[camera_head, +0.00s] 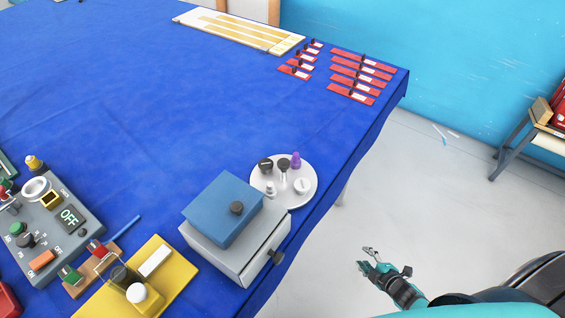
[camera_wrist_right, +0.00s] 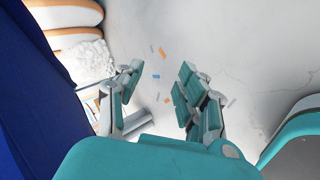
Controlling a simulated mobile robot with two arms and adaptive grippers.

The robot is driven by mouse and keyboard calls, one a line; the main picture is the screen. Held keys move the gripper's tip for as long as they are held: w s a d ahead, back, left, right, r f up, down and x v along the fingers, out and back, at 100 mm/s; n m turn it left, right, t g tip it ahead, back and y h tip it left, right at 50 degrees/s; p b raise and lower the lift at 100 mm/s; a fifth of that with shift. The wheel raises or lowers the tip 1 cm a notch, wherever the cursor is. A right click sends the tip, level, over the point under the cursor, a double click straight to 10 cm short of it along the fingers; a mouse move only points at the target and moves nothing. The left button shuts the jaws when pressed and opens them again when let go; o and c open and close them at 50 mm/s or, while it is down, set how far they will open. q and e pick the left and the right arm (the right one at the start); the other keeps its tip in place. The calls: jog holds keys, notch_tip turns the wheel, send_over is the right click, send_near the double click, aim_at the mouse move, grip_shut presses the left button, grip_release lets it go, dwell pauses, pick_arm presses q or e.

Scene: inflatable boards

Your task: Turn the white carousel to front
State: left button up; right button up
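The white carousel (camera_head: 285,197) is a round disc on the blue-covered table, behind and right of a grey box with a blue lid. Several small knobs and pieces stand on it: a dark one at its left, a grey one in the middle, a purple one (camera_head: 295,160) at the back and white ones at the front and right. My right gripper (camera_head: 368,258) is open and empty, out over the floor right of the table edge and apart from the carousel. In the right wrist view its fingers (camera_wrist_right: 160,80) are spread with nothing between them. My left gripper is not in view.
The grey box (camera_head: 238,258) with its blue lid (camera_head: 222,209) and dark front knob stands close before the carousel. A control panel (camera_head: 60,235) and yellow board (camera_head: 172,283) lie left. Red strips (camera_head: 360,75) lie at the far corner. The table middle is clear.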

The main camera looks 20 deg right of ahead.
aim_at(284, 162)
jog(key=w+d+r+n+t+y+b, duration=0.1)
jog(key=w+r+n+t+y, duration=0.1)
jog(key=w+r+n, duration=0.45)
jog(key=w+d+r+n+t+y, duration=0.15)
jog(key=w+r+n, duration=0.25)
jog(key=r, duration=0.6)
jog(key=s+a+r+n+g+y, duration=0.1)
jog(key=a+r+n+g+y, duration=0.1)
jog(key=a+r+n+y, duration=0.4)
jog(key=s+a+r+n+g+y+b, duration=0.1)
jog(key=r+n+y, duration=0.1)
jog(key=r+n, duration=0.7)
jog(key=a+r+n+g+y, duration=0.2)
jog(key=a+r+n+y, duration=0.2)
jog(key=r+n, duration=0.4)
jog(key=shift+n, duration=0.25)
jog(key=p+x, duration=0.2)
jog(key=x, duration=0.3)
jog(key=p+x, duration=0.1)
jog(key=x, duration=0.4)
jog(key=f+p+x, duration=0.1)
jog(key=p+x, duration=0.1)
jog(key=x, duration=0.3)
jog(key=shift+w+a+f+p, duration=0.1)
jog(key=shift+a+f+p, duration=0.05)
jog(key=shift+a+p, duration=0.2)
jog(key=shift+w+a+f, duration=0.15)
jog(key=shift+w+a, duration=0.15)
jog(key=shift+a, duration=0.25)
